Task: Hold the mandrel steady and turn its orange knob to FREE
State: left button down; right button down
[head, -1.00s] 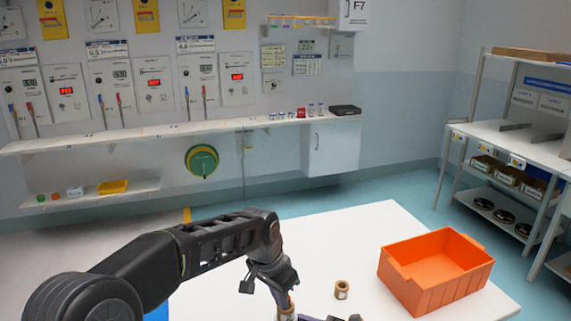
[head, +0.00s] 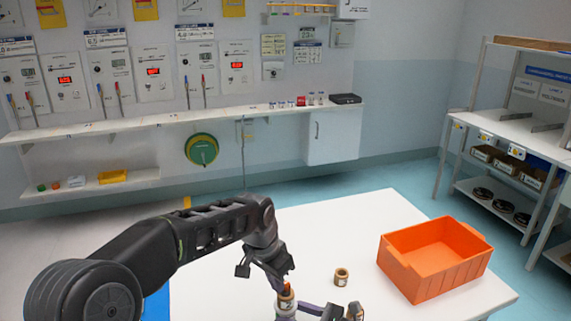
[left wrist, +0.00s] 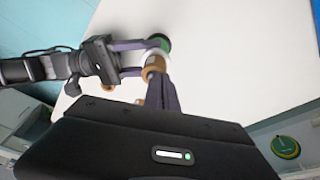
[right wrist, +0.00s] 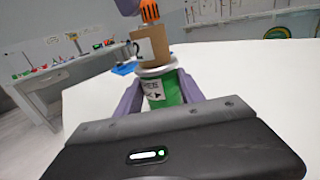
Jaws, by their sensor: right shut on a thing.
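The mandrel stands on the white table with a green base (right wrist: 165,92) bearing a white label, a grey flange and a cardboard core (right wrist: 152,46) around its upper part. Its orange knob (right wrist: 149,12) sticks out on top; it also shows in the head view (head: 287,287). My right gripper (right wrist: 160,95) is shut on the green base, one purple finger on each side. My left gripper (head: 283,284) is at the top of the mandrel, close to the knob. One of its purple fingers (right wrist: 127,5) shows beside the knob; whether it touches is unclear.
A loose cardboard core (head: 341,277) stands behind and right of the mandrel. An orange bin (head: 430,275) stands on the right of the white table (head: 385,215). The back of the table is clear. A wall shelf (head: 200,117) and a rack (head: 510,135) are further off.

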pick_arm(q)
jog(key=shift+w, duration=0.1)
jog(key=shift+a, duration=0.2)
dwell(0.4)
jog(key=shift+s+a, duration=0.2)
jog(key=shift+w+d+v, duration=0.15)
jog(key=shift+v, duration=0.8)
jog(key=shift+w+d+v, duration=0.15)
jog(key=shift+w+v, duration=0.05)
jog(key=shift+v, duration=0.8)
jog(key=shift+w+d+v, duration=0.15)
jog(key=shift+v, duration=0.8)
jog(key=shift+r, duration=0.2)
jog(key=shift+s+d+r, duration=0.5)
jog(key=shift+s+d, duration=0.2)
jog(key=shift+s, duration=0.15)
